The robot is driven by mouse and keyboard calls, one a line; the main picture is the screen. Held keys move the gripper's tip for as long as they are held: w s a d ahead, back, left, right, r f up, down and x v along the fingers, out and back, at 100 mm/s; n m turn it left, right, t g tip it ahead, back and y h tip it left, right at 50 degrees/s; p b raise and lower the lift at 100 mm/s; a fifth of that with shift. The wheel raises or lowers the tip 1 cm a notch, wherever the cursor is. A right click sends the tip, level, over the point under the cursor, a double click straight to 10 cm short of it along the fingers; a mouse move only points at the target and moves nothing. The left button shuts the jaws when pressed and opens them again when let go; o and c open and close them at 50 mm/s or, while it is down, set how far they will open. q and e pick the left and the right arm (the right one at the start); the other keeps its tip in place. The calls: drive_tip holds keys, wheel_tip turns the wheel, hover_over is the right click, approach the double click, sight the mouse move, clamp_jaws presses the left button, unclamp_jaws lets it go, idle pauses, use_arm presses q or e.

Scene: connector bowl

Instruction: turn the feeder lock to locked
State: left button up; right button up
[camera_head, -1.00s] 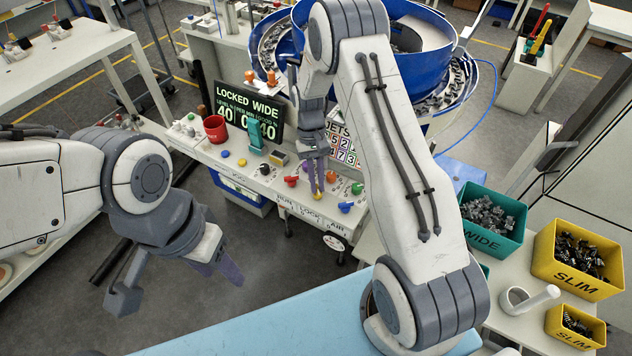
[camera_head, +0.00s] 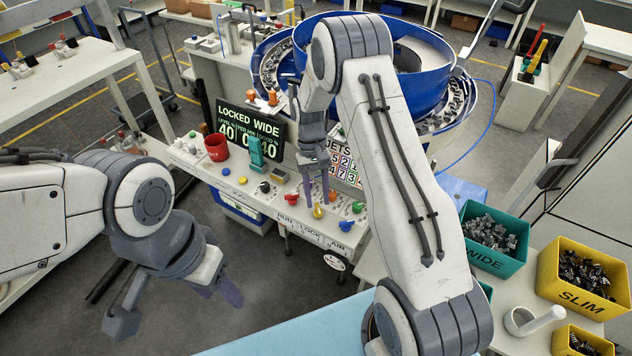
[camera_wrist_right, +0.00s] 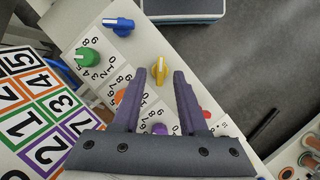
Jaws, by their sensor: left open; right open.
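A small yellow knob (camera_head: 318,212) sits on the front of the white console, by the "LOCK" label (camera_head: 310,226). In the right wrist view the yellow knob (camera_wrist_right: 160,72) shows between my right gripper's fingertips, its handle pointing up the picture. My right gripper (camera_head: 317,200) is open and empty just above the knob; contact cannot be told. Its fingers also show in the wrist view (camera_wrist_right: 160,74). The display (camera_head: 251,122) reads "LOCKED WIDE". My left gripper (camera_head: 229,291) is open and empty, low in front of the console.
Blue (camera_wrist_right: 118,25), green (camera_wrist_right: 86,58) and red (camera_wrist_right: 206,114) knobs stand near the yellow one. A red cup (camera_head: 217,148) is further left on the console. The blue bowl feeder (camera_head: 420,60) rises behind. Teal (camera_head: 488,260) and yellow (camera_head: 545,292) bins stand at the right.

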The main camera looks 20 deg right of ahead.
drive_tip(key=b+v, duration=0.1)
drive_tip(key=v, duration=0.7)
drive_tip(key=shift+r, duration=0.35)
drive_tip(key=shift+w, duration=0.1)
